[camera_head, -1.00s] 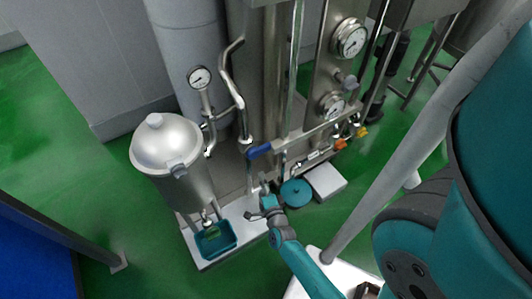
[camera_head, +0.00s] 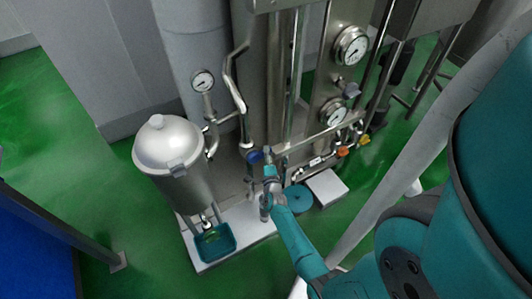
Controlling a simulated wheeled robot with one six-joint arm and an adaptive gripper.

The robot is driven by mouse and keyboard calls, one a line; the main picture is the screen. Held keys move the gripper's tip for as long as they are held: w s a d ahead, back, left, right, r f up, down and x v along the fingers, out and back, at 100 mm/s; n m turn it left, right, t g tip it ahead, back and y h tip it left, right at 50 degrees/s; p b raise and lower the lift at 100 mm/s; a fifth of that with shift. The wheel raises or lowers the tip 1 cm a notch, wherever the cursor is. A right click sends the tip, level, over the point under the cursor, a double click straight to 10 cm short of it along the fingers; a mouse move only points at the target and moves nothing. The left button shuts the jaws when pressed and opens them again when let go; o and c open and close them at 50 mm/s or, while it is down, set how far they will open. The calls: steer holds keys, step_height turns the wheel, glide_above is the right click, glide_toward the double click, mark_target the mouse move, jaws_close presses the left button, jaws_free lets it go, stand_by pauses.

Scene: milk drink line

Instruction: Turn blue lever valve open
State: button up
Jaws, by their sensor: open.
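The blue lever (camera_head: 253,157) is on the valve at the left end of the horizontal steel pipe, in the middle of the view. Only a short blue piece of it shows beside my gripper. My gripper (camera_head: 267,154) is open, just right of the blue piece and at about its height in the picture. My wrist and forearm come up from below right and hide part of the valve. I cannot tell whether the fingers touch the lever.
A steel canister (camera_head: 172,150) stands left, above a teal tray (camera_head: 215,242) on a white base. Gauges (camera_head: 351,46) and orange and yellow handles (camera_head: 343,151) are to the right. A teal round lid (camera_head: 298,199) and white box (camera_head: 326,188) lie low behind my arm.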

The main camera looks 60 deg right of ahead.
steer(key=shift+x, duration=0.85)
jaws_close()
